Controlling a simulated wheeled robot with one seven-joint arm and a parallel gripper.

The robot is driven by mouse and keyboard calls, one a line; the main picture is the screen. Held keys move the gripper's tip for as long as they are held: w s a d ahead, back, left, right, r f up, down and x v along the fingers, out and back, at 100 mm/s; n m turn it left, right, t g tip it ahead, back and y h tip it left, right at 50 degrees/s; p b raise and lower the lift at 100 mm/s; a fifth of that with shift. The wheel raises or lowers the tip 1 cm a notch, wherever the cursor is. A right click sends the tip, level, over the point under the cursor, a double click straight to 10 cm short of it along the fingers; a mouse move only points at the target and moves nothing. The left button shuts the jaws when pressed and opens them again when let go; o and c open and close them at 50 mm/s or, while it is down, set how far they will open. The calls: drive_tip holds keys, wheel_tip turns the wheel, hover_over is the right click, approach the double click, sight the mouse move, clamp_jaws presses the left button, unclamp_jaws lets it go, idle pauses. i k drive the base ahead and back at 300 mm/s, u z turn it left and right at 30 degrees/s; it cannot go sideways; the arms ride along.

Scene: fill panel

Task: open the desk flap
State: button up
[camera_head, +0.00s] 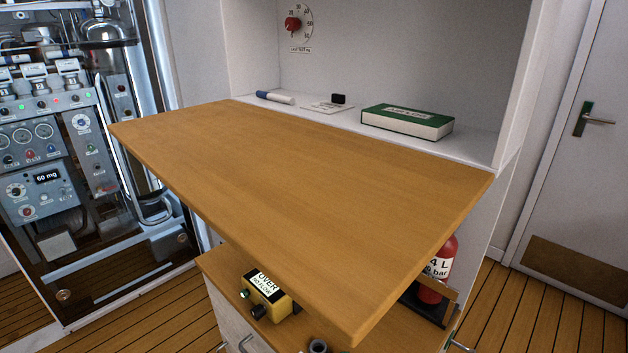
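The desk flap (300,190) is a wide wooden board in the middle of the head view. It stands out from the white cabinet, roughly level, with its far long edge along the cabinet's shelf. Its top is bare. No handle shows on the side I see, and its underside is hidden. My gripper is not in view.
On the white shelf (470,140) behind lie a blue-capped marker (275,98) and a green book (407,121). Below the flap are a lower wooden top (222,268), a yellow box (266,292) and a red cylinder (441,262). A glass-fronted instrument panel (60,160) stands left, a door (590,150) right.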

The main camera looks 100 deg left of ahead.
sight(343, 222)
drive_tip(key=u, duration=1.25)
drive_tip(key=k, duration=1.3)
drive_tip(key=u, duration=0.5)
drive_tip(key=i, duration=0.95)
drive_tip(key=z, duration=0.05)
